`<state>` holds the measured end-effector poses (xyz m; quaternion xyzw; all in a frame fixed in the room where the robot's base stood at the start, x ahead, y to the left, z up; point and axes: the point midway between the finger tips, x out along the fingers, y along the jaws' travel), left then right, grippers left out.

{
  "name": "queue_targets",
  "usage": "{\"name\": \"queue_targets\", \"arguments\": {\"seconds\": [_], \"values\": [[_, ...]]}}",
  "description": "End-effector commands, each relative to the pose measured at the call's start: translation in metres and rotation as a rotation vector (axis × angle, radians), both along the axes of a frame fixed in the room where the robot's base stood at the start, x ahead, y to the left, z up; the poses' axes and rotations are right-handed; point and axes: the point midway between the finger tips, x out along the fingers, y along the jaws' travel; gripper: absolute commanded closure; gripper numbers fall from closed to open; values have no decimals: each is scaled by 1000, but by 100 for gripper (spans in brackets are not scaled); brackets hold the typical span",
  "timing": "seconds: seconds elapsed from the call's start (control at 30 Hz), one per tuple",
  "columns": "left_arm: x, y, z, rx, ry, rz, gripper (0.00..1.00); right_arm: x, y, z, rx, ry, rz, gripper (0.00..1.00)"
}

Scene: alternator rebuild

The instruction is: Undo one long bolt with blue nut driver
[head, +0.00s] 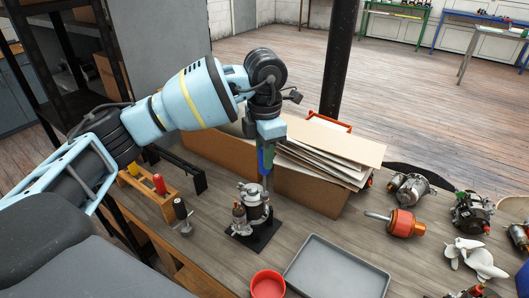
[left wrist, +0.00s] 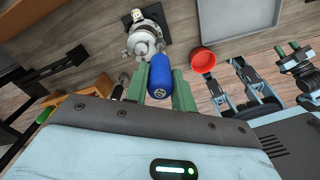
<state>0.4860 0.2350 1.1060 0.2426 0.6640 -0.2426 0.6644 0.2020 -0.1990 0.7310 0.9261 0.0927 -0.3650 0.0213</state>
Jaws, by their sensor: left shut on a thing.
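My left gripper (head: 266,143) is shut on the blue nut driver (head: 265,160), which hangs upright with its shaft down. The alternator (head: 253,203) stands below it on a black base (head: 254,238). The shaft reaches down to the alternator's upper rear side; whether its tip sits on a long bolt is hidden. In the left wrist view, the blue handle (left wrist: 159,76) lies between green fingers, with the silver alternator (left wrist: 145,38) just beyond. My right gripper (left wrist: 289,49) shows small at the right of that view, its green fingers apart and empty.
A red bowl (head: 267,285) and grey tray (head: 382,281) lie in front. A wooden rack (head: 150,195) with colored handles stands at left, beside a black-handled tool (head: 181,209). A cardboard box (head: 312,193) stands close behind.

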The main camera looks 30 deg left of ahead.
Motion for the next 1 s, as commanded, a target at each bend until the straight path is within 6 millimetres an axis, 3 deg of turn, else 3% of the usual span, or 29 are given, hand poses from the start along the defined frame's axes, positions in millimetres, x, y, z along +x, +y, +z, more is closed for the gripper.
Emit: {"name": "queue_targets", "arguments": {"seconds": [0.2, 0.57, 1.0], "values": [[0, 0, 2, 0, -3, 177, 97, 5, 0, 4, -1, -15, 0, 64], [0, 0, 2, 0, -3, 211, 97, 5, 0, 4, -1, -15, 0, 64], [0, 0, 1, -1, -2, 669, 97, 5, 0, 4, 0, -16, -1, 64]]}}
